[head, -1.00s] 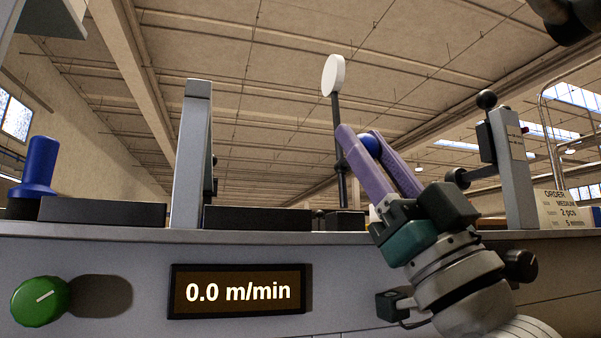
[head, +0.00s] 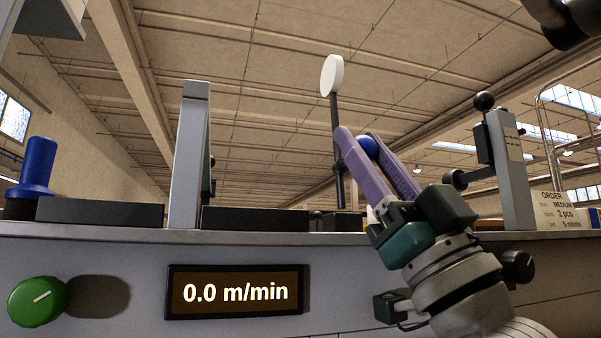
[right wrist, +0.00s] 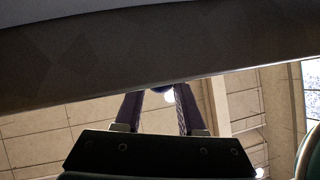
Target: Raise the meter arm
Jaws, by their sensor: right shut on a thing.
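My right gripper (head: 380,165) reaches up from the lower right, its purple fingers on either side of a blue ball knob (head: 367,146), which looks like the handle of the meter arm. It is shut on this knob. Beside the fingers stands a thin dark upright rod (head: 339,130) with a white disc (head: 332,75) on top; how knob and rod join is hidden by the fingers. In the right wrist view the fingers (right wrist: 160,98) point up, with only a sliver of blue between the tips. My left gripper is not in view.
A grey console carries a display (head: 235,292) reading 0.0 m/min and a green dial (head: 37,301). A blue knob (head: 38,166) and a grey upright plate (head: 188,155) stand at left. A grey post (head: 508,170) with black ball lever (head: 484,101) stands right of my gripper.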

